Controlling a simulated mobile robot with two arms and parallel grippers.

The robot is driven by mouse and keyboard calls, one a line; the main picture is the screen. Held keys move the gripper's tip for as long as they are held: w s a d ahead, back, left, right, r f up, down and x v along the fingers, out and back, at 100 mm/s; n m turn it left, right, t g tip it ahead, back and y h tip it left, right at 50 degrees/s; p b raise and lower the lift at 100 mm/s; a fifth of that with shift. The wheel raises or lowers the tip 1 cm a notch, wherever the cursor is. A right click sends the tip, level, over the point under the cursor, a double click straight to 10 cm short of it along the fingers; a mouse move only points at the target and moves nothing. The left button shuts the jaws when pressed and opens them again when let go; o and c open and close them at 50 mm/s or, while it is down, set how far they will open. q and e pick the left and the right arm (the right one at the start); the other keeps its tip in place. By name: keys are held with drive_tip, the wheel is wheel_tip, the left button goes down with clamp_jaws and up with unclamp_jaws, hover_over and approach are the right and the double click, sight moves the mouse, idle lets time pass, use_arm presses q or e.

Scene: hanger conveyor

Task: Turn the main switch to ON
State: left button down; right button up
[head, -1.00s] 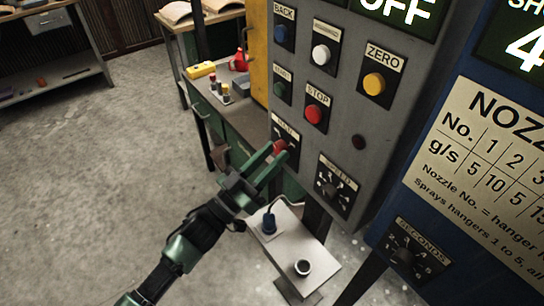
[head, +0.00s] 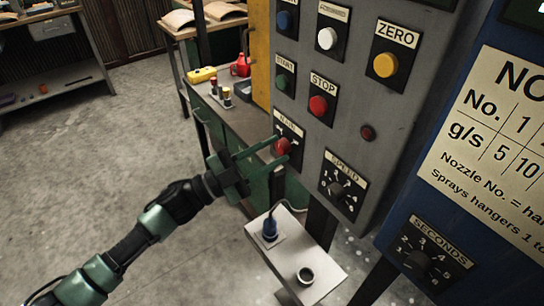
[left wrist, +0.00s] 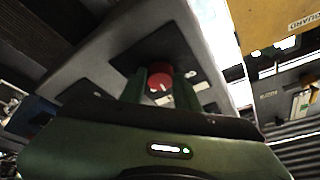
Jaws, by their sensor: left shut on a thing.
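The main switch (head: 283,146) is a red knob on a black plate at the lower left of the grey control panel. Its label is partly hidden, and I cannot read its position in the head view. My left gripper (head: 279,151) reaches in from the left with its two green fingers on either side of the knob, shut on it. In the left wrist view the red knob (left wrist: 159,77) sits between the fingertips, with a small white mark on its face. My right gripper is not in view.
Above are the green START (head: 284,82), red STOP (head: 318,106) and yellow ZERO (head: 385,65) buttons. The SPEED dial (head: 337,189) is just right of the switch.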

use_arm(q)
drive_tip(key=m+g, duration=0.1)
drive_tip(key=m, duration=0.1)
drive_tip(key=m+g, duration=0.1)
drive_tip(key=m, duration=0.1)
drive_tip(key=shift+w+a+r+m+y, duration=0.15)
drive_tip(key=shift+m+y, duration=0.15)
drive_tip(key=shift+m, duration=0.1)
drive_tip(key=shift+r+m+g+y, duration=0.1)
drive_tip(key=shift+m+g+y, duration=0.5)
drive_tip(key=shift+m, duration=1.4)
drive_tip(key=c, duration=1)
unclamp_jaws()
drive_tip(key=shift+c, duration=0.2)
